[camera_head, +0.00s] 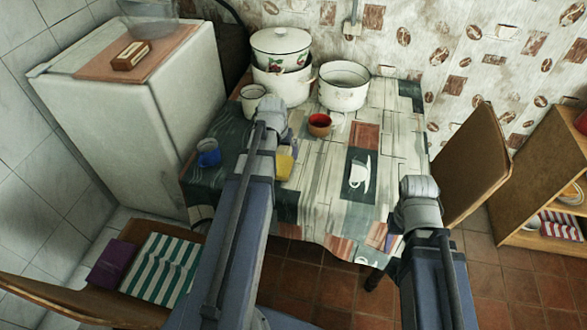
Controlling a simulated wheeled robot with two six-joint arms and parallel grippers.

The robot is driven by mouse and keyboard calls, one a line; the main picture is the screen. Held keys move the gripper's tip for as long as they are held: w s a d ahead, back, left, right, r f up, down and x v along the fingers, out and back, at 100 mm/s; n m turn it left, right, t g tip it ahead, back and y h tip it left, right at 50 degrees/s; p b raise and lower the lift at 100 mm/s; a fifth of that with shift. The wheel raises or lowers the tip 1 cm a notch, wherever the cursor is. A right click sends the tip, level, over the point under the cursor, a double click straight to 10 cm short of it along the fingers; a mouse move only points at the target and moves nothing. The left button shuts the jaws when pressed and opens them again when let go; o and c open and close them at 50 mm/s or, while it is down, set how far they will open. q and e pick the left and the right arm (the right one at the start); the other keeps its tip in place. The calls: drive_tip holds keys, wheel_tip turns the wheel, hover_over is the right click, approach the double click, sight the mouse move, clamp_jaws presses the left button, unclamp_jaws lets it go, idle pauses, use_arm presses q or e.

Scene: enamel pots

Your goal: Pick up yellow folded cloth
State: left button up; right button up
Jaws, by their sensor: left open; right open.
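The yellow folded cloth (286,163) lies on the table, just right of my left arm, which hides part of it. My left gripper (271,108) is open and shows above the cloth in the picture, near the white mug; its fingers are hard to make out. My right gripper (420,187) is open at the table's right edge, well to the right of the cloth. I see nothing held in either gripper.
On the table (325,190) stand a lidded white pot (281,50), an open white pot (344,86), a white mug (253,102), a red mug (319,125) and a blue mug (208,153). A chair (474,165) stands at the right. The table's middle is mostly clear.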

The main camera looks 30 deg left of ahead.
sight(282, 166)
use_arm(q)
drive_tip(key=shift+b+x, duration=1.3)
drive_tip(key=shift+x, duration=0.1)
drive_tip(key=b+x, duration=0.2)
drive_tip(key=b, duration=0.1)
drive_tip(key=b+x, duration=0.1)
drive_tip(key=x, duration=0.1)
drive_tip(key=shift+s+a+f, duration=0.15)
drive_tip(key=shift+s, duration=0.25)
drive_tip(key=shift+w+f+b, duration=0.2)
drive_tip(key=shift+f+b, duration=0.3)
drive_tip(key=shift+b, duration=0.15)
drive_tip(key=shift+r, duration=0.1)
drive_tip(key=shift+c, duration=0.2)
drive_tip(key=c, duration=1.3)
wheel_tip(282, 166, up, 10)
drive_tip(key=p, duration=1)
